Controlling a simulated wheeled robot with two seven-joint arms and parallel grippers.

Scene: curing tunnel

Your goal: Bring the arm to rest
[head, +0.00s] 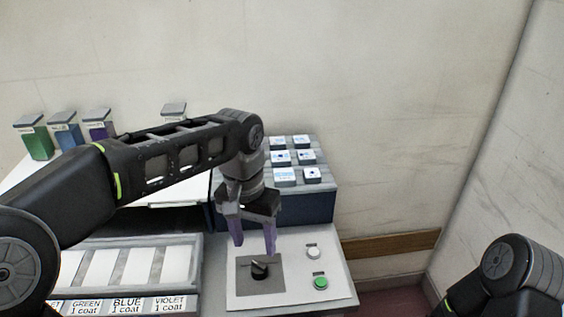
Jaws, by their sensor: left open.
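My left arm (160,160) reaches in from the left across the bench and bends down at its wrist. Its gripper (254,246) points downward with two purple fingers apart and nothing between them. It is above the control panel (240,297), just behind and above a black rotary knob (260,269) on a grey plate. The fingertips appear clear of the knob. A part of my right arm (510,270) shows at the bottom right. Its gripper is out of the picture.
A white button (313,252) and a green button (320,282) are right of the knob. A blue box (320,205) with several white-and-blue blocks stands behind. Green (36,137), blue (66,131) and purple (99,124) containers stand back left. A labelled tray (190,250) lies left.

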